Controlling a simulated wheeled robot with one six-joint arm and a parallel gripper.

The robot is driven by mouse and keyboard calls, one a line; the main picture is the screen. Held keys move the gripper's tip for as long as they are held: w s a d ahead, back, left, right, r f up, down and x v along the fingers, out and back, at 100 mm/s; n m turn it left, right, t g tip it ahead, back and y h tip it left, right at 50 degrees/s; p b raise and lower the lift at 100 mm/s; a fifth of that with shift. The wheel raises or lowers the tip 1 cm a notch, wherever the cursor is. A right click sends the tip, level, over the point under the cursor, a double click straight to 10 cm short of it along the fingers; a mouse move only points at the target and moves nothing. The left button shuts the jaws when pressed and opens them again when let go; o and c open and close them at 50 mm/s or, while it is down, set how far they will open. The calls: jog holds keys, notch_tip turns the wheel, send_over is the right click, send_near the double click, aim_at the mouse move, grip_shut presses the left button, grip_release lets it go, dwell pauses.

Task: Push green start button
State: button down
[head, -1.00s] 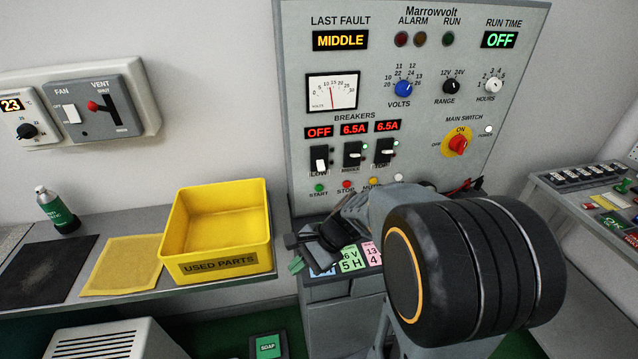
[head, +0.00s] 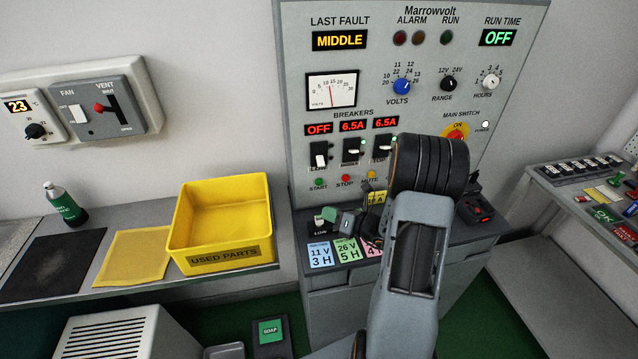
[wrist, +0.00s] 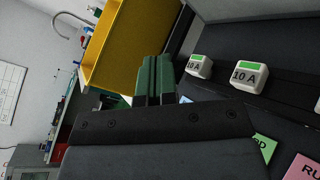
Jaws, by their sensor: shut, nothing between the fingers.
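The green start button (head: 319,182) sits at the lower left of the panel (head: 300,90), above the label START. It is in plain view in the head view and is not seen in the wrist view. My gripper (head: 329,214) is low in front of the panel, below the button and apart from it. Its green fingertips (wrist: 155,75) are closed together in the wrist view, with nothing between them. The red stop button (head: 346,180) and the yellow mute button (head: 371,175) stand to the right of the start button.
Breaker levers (head: 351,151) stick out just above the buttons. The yellow used parts bin (head: 222,257) stands on the left bench. Coloured cards (head: 320,255) lie on the ledge below the panel. White 10 A blocks (wrist: 250,76) show in the wrist view. My arm hides the panel's lower right.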

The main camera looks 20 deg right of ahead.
jog(key=shift+w+d+b, duration=0.15)
jog(key=shift+w+d, duration=0.15)
jog(key=shift+w, duration=1.15)
jog(key=shift+w+d+b, duration=0.15)
jog(key=shift+w+d, duration=0.1)
jog(key=shift+w, duration=1.15)
jog(key=shift+w+d+b, duration=0.15)
jog(key=shift+w+d, duration=0.15)
jog(key=shift+w, duration=1.15)
jog(key=shift+w+d, duration=0.15)
jog(key=shift+w, duration=0.7)
jog(key=shift+s, duration=0.85)
jog(key=shift+s+a, duration=0.2)
jog(key=shift+s, duration=0.6)
jog(key=shift+s+a, duration=0.25)
jog(key=shift+s, duration=0.6)
jog(key=shift+s+a, duration=0.2)
jog(key=shift+s, duration=0.6)
